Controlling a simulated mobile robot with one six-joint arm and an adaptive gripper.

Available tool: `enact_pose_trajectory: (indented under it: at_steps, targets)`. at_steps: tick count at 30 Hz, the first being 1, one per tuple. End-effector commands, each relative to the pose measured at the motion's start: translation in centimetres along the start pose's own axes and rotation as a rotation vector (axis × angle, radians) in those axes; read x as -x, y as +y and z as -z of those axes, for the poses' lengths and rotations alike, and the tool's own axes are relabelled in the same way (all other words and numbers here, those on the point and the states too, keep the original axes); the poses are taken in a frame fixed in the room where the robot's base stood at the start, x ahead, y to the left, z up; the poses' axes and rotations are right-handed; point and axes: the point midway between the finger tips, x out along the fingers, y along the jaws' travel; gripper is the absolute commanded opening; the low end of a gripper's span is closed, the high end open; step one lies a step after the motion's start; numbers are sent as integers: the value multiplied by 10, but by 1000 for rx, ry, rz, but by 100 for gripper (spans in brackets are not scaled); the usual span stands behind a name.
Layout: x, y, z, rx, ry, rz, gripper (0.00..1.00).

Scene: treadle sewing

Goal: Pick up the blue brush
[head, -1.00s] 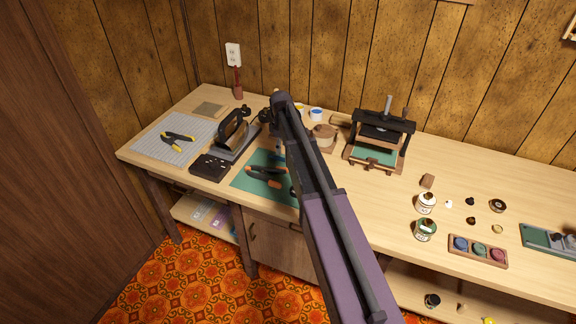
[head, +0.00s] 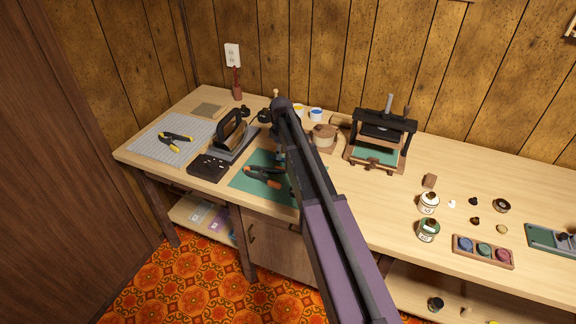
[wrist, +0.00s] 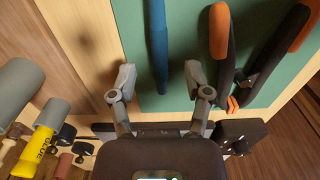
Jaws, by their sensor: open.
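The blue brush (wrist: 158,45) lies on the green mat (wrist: 185,95) in the wrist view, running up out of the top of the picture. My gripper (wrist: 160,76) is open, its two fingers spread either side of the brush's line. The brush's lower end lies between the fingertips, and nothing is held. The wrist view does not show clearly how high the fingers are above the mat.
Orange-and-black-handled pliers (wrist: 222,50) lie close right of the brush. A yellow tube (wrist: 45,125) and a grey cylinder (wrist: 18,85) stand at the wrist view's left. In the head view, a dark block with holes (head: 209,167) is left of the mat and a small press (head: 382,140) is right.

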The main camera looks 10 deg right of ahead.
Motion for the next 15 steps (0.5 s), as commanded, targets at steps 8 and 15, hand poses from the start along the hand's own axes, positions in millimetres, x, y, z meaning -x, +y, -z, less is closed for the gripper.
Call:
enact_pose_trajectory:
  at_steps: [8, 15]
  targets:
    - [-23, 0, 0, 1, 0, 0, 63]
    - [-26, 0, 0, 1, 0, 0, 63]
